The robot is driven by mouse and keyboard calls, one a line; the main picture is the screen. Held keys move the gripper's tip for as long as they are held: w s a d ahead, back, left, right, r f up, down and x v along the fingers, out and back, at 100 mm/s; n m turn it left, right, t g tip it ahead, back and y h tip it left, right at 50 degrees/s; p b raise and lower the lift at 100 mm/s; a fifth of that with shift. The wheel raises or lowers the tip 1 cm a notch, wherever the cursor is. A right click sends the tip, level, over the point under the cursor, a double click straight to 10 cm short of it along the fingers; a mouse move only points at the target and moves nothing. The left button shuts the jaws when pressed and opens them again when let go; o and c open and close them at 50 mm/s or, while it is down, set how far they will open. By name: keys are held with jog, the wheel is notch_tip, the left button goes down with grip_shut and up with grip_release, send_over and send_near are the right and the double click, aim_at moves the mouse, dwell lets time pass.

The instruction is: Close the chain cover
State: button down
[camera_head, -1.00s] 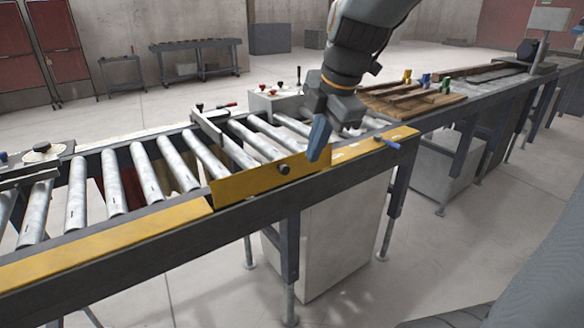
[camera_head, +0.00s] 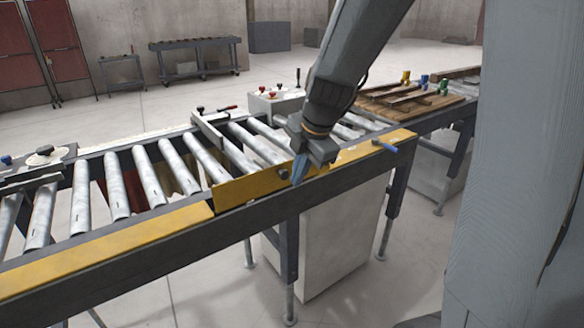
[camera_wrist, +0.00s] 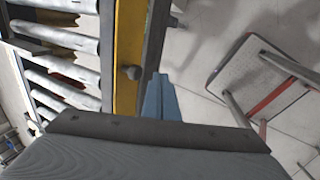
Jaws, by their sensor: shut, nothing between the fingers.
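The chain cover (camera_head: 238,190) is a yellow panel along the near side of the roller conveyor. It stands raised on edge, while the yellow strips beside it lie flat. A dark round knob (camera_head: 284,172) sticks out near its right end.
Metal rollers (camera_head: 115,185) lie behind the cover. A flat yellow strip (camera_head: 110,245) continues to the left. A blue-handled lever (camera_head: 384,145) sits on the rail to the right. A box with red knobs (camera_head: 272,103) and wooden boards (camera_head: 410,100) stand behind.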

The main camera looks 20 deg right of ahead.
jog(key=shift+w+a+p, duration=0.25)
jog(key=shift+w, duration=0.35)
jog(key=shift+w+a+p, duration=0.2)
jog(key=shift+w+p, duration=0.05)
jog(key=shift+w, duration=0.3)
